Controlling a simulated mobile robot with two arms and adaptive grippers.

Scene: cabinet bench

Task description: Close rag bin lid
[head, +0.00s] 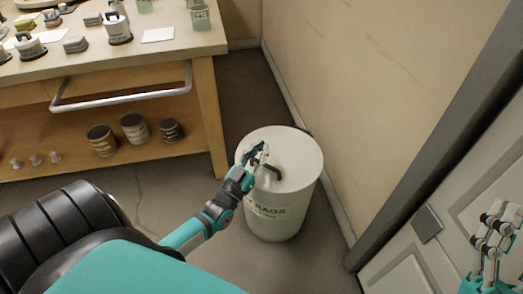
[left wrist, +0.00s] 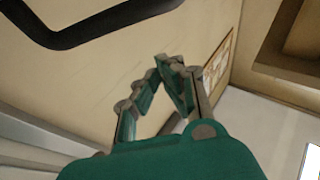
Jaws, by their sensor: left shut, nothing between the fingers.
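The rag bin (head: 272,220) is a white cylinder with dark lettering, standing on the floor near the wall. Its white lid (head: 300,155) lies flat across the top, with no gap that I can see. A dark bent handle (head: 268,168) is on the lid. My left gripper (head: 258,150) is over the lid, beside the handle, shut and empty; whether it touches is unclear. In the left wrist view its fingertips (left wrist: 172,62) meet, and a dark bent bar (left wrist: 90,35), which looks like the handle, crosses the upper left. My right gripper (head: 497,222) is at the right edge, fingers apart and empty.
A wooden bench (head: 213,105) with a grey rail (head: 120,100) stands at the left, with several cans on its lower shelf. The wall (head: 360,90) is close behind the bin at the right. A grey panelled door (head: 410,280) stands at lower right.

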